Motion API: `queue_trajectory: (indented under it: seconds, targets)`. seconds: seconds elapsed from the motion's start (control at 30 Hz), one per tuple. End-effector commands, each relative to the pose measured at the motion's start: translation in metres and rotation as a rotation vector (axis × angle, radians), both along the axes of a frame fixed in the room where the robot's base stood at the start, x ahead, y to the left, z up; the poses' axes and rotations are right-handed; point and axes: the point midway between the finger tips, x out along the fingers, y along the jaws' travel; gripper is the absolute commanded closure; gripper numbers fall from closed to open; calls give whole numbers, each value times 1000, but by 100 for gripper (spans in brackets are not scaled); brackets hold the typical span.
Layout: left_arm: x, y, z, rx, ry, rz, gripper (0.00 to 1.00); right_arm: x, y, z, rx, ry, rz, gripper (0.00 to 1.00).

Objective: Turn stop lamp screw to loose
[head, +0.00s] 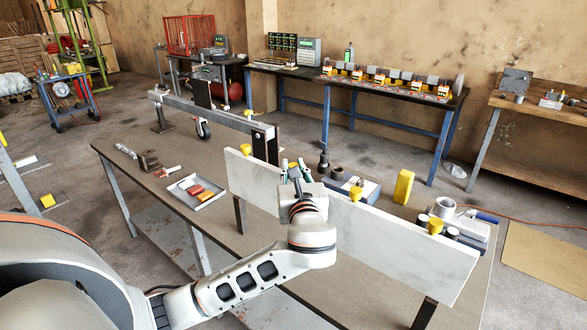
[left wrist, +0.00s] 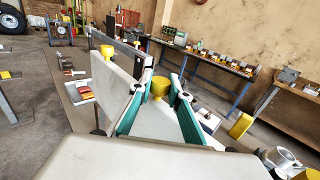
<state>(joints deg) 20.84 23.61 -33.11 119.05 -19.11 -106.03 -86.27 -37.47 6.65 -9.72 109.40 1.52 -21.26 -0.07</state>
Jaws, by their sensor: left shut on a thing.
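A pale upright board (head: 390,232) stands on the workbench, with yellow screw knobs along its top edge. One knob (head: 246,149) is at its far left end, one (head: 356,192) is right of my left gripper, and one (head: 435,225) is farther right. My left gripper (head: 293,168) is at the board's top edge, its green fingers pointing away from me. In the left wrist view, a yellow screw knob (left wrist: 160,88) sits between the fingertips, and the gripper is shut on it. No lamp label is legible. My right gripper is not in view.
A tray (head: 205,203) with red blocks lies left of the board on the workbench (head: 160,190). A yellow block (head: 403,187) and several grey cylinders stand behind the board. A long grey beam (head: 215,113) lies toward the back.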

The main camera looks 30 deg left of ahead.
Motion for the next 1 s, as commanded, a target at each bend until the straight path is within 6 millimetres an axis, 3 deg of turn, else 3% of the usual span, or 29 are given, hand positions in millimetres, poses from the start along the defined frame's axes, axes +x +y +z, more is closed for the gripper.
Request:
queue_trajectory:
  seconds: [0.4,0.97,1.0]
  targets:
    - [1,0,2,-1,-4,191,100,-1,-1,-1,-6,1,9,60]
    - [1,2,4,1,-8,223,100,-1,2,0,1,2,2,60]
    - [1,2,4,1,-8,223,77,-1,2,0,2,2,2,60]
